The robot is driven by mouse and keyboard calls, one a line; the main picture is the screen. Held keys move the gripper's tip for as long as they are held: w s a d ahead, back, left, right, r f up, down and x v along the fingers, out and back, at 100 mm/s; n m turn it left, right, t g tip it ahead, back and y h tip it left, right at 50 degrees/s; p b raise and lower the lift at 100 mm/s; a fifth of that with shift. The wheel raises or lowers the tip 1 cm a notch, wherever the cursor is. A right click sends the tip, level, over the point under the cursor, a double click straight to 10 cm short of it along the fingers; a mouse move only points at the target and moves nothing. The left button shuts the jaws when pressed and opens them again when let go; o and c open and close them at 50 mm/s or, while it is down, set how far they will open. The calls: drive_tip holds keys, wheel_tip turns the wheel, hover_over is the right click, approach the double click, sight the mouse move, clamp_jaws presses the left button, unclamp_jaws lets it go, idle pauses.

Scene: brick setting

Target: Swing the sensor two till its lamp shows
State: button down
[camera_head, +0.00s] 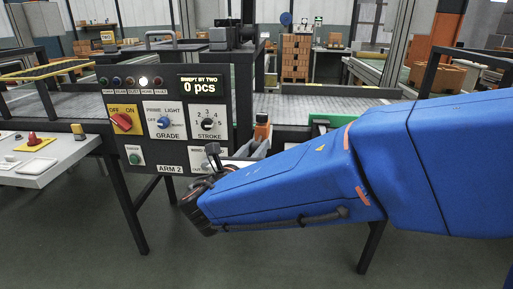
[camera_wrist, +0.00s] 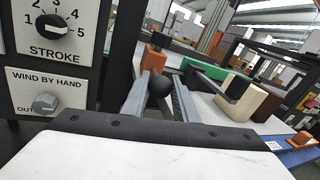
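An orange upright block with a dark top (camera_head: 262,130) stands just right of the control panel; it also shows in the wrist view (camera_wrist: 154,59). I cannot read a label on it, so I cannot tell if it is sensor two. A black ball (camera_wrist: 160,86) is in front of it in the wrist view. My gripper (camera_wrist: 160,92) has its two grey fingers spread, one on either side of the ball. I cannot tell whether they touch it. In the head view my gripper (camera_head: 248,152) is partly hidden behind the panel and arm. No lamp on the orange block can be made out.
The control panel (camera_head: 178,102) reads "0 pcs" and "ARM 2"; one white lamp (camera_head: 143,82) in its row is lit. Its STROKE dial (camera_wrist: 52,27) and WIND BY HAND knob (camera_wrist: 45,103) are close left of my gripper. A black-and-cream block (camera_wrist: 246,97) stands at right.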

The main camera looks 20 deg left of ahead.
drive_tip(key=shift+d+n+y, duration=0.3)
drive_tip(key=shift+d+y, duration=0.05)
drive_tip(key=shift+y, duration=0.15)
drive_tip(key=c, duration=1.4)
unclamp_jaws()
drive_tip(key=shift+c, duration=0.2)
drive_tip(key=s, duration=1.7)
drive_tip(key=shift+s, duration=0.15)
drive_tip(key=shift+d, duration=0.1)
